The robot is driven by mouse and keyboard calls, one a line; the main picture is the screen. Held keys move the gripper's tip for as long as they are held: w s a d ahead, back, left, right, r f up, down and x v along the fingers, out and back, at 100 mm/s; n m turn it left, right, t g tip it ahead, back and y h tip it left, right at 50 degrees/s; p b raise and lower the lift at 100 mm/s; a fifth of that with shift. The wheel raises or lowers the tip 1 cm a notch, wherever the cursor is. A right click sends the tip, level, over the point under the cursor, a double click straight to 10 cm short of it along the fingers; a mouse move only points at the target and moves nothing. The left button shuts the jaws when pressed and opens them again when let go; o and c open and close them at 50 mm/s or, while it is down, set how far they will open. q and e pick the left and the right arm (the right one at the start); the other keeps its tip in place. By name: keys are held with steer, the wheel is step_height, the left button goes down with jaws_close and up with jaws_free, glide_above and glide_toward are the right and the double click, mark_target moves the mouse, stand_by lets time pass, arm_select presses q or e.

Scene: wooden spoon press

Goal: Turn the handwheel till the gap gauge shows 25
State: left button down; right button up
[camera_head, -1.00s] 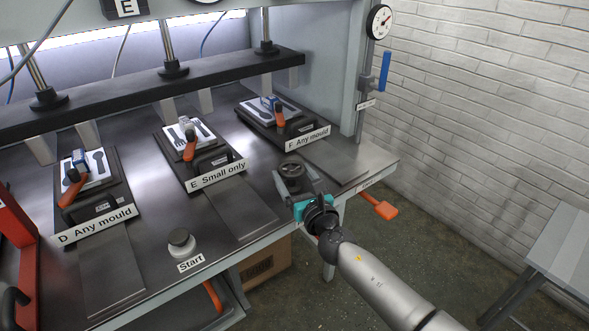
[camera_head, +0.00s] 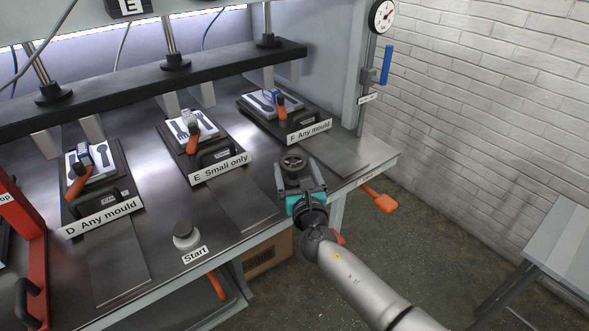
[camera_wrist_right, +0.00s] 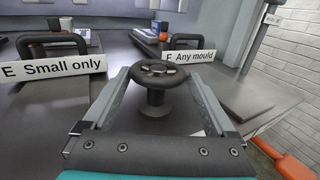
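The dark handwheel (camera_head: 294,163) stands on a short post near the front right of the bench; it also shows in the right wrist view (camera_wrist_right: 160,76). My right gripper (camera_head: 299,172) is open, its two fingers pointing at the handwheel, one towards each side of the rim. In the wrist view the wheel shows between the fingertips; I cannot tell whether they touch it. My left gripper is not in view.
Press stations D (camera_head: 100,218), E (camera_head: 221,170) and F (camera_head: 309,132) hold moulds on the bench. A Start button (camera_head: 186,235) stands at the front. An orange paddle-like handle (camera_head: 380,200) sticks out right of the bench. A grey table (camera_head: 562,245) stands far right.

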steer(key=shift+o, duration=0.6)
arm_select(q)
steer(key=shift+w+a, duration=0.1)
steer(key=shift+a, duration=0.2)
arm_select(e)
steer(key=shift+s, duration=0.1)
steer(key=shift+s, duration=0.15)
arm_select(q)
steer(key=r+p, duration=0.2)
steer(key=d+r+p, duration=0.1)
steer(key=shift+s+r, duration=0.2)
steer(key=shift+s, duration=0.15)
arm_select(e)
steer(key=s+d, duration=0.2)
steer(key=s, duration=1.2)
steer(key=shift+s+d, duration=0.3)
steer(key=shift+d, duration=0.1)
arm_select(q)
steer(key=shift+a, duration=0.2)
